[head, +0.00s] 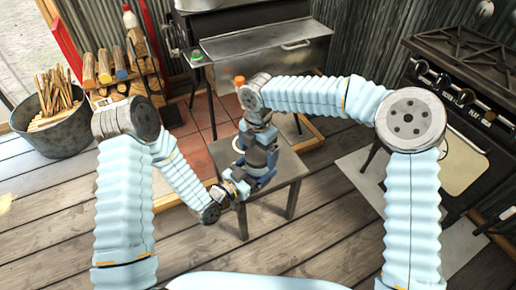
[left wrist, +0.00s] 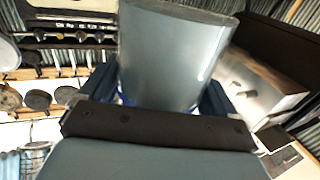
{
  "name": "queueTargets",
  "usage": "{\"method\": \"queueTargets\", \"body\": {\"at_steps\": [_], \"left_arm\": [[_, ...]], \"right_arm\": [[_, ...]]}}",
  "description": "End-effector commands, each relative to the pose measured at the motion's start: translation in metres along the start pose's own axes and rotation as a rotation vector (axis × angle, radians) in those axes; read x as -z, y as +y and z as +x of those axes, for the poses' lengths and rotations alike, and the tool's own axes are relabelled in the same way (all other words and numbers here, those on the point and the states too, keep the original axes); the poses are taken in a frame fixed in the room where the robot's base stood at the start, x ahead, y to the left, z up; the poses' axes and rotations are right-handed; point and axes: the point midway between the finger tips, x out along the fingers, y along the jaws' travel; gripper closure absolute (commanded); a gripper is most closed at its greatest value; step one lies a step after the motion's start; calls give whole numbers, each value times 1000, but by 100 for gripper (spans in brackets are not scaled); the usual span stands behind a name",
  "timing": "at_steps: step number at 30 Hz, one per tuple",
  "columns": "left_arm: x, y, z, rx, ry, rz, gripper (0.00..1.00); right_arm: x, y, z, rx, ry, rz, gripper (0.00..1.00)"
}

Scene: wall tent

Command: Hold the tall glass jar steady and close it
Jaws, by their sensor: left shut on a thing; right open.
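The tall glass jar (left wrist: 175,55) fills the middle of the left wrist view as a smooth grey-blue, see-through cylinder. The two fingers of my left gripper (left wrist: 160,90) stand on either side of it, shut on it. In the head view my left gripper (head: 243,184) is low over the small table, and the jar is mostly hidden behind the grippers. My right gripper (head: 260,158) points down from above, close over the same spot; it is open. Its fingertips are hard to make out, and I cannot tell whether a lid is between them.
The small grey table (head: 285,180) has some bare top at its right. A metal bucket of sticks (head: 50,125) stands at the left by a wood rack (head: 120,75). A grill (head: 265,45) stands behind, a black stove (head: 455,90) at the right. The plank floor in front is clear.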

Motion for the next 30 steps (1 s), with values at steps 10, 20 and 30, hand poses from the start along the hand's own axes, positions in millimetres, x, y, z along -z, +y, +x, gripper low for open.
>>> {"method": "queueTargets", "body": {"at_steps": [10,20,30], "left_arm": [[1,0,0,-1,3,1,95],[1,0,0,-1,3,1,95],[1,0,0,-2,3,1,95]], "right_arm": [[0,0,-1,0,0,0,44],[1,1,-1,0,-4,336,55],[2,1,0,-3,-3,1504,55]]}}
